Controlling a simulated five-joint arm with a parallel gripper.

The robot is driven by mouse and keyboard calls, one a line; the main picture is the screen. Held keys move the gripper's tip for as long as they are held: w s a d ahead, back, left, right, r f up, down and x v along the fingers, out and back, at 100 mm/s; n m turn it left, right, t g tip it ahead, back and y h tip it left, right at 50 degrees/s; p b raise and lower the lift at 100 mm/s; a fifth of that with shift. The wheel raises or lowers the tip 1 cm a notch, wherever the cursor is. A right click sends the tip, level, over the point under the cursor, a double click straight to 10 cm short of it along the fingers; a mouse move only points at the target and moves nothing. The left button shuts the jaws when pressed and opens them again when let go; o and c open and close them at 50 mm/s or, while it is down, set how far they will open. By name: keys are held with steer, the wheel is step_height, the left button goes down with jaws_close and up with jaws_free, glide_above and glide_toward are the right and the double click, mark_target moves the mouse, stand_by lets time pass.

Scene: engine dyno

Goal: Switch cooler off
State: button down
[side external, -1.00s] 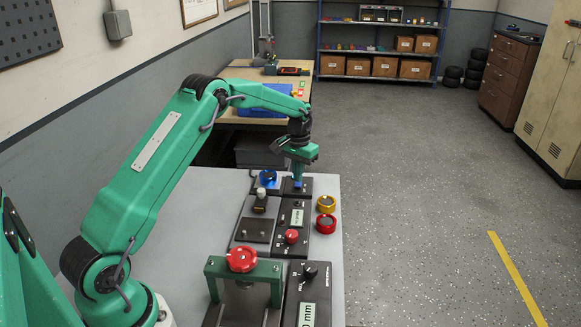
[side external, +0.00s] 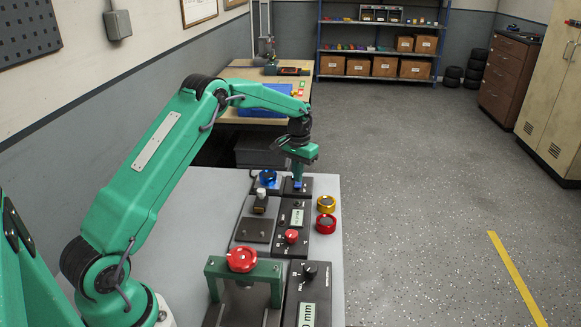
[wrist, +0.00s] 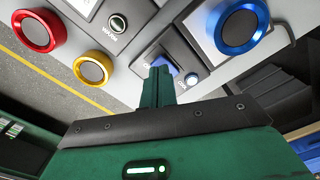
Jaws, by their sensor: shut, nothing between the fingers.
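In the side view my gripper (side external: 298,179) points down over the far box at the end of the grey table.
A blue-ringed round part (wrist: 240,28) sits close to the switch. Yellow (side external: 326,204) and red (side external: 325,223) ringed parts stand at the table's right edge. Nearer are a red knob (side external: 291,236) and a green frame with a red handwheel (side external: 242,259). The table's left side is clear.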

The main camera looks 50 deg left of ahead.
mark_target(298, 186)
steer(key=shift+f, duration=1)
stand_by(1.2)
steer(key=shift+r, duration=3.55)
